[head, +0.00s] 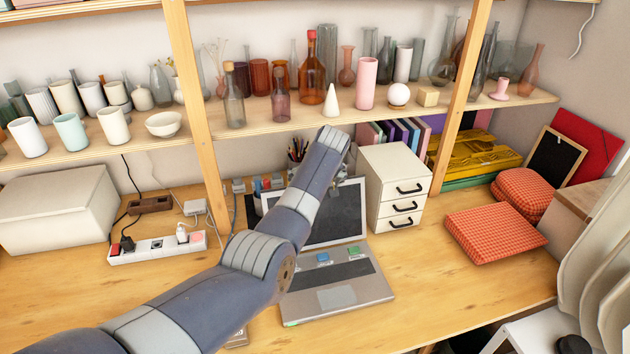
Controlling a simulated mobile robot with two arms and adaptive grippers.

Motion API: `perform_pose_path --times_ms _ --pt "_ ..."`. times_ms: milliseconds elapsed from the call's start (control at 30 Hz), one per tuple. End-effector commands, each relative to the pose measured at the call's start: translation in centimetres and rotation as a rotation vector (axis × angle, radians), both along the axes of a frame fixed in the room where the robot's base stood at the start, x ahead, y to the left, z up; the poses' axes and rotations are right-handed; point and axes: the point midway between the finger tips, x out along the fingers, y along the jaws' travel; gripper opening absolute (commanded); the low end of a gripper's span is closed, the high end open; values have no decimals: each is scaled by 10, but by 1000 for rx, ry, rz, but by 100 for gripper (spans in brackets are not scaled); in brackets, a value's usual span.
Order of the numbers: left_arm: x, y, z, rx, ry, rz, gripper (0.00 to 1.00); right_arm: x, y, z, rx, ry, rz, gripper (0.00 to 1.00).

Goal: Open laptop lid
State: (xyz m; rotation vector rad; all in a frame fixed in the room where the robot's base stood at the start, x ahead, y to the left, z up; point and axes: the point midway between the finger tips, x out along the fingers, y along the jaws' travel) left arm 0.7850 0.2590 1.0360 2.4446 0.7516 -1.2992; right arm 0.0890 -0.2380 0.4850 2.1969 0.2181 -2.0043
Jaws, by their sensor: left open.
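The silver laptop (372,288) lies on the wooden desk, its touchpad and dark keyboard facing the front. Its lid (347,222) stands raised behind the base, showing a dark screen in a pale frame. My left arm crosses in front of the lid and hides its left and middle parts. My left gripper (337,186) is open at the far end of the arm, near the lid's top edge. It is small and mostly hidden, and I cannot tell whether it touches the lid. My right gripper is not in view.
A white drawer unit (395,190) stands close behind the laptop's right side. A power strip (158,247) with cables and a white box (57,210) are at the left. Red checked cushions (493,234) lie at the right. A shelf (290,116) with glassware overhangs the back. The desk's front right is clear.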

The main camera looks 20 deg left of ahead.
Motion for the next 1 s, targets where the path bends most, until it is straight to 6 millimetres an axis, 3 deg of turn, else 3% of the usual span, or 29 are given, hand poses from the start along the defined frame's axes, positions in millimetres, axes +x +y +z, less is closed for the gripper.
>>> perform_pose_path --times_ms 367,1000 --pt "-4 -5 15 1 -9 -1 95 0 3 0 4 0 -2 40" --pt "-52 -37 95 -1 -2 -1 95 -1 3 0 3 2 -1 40"
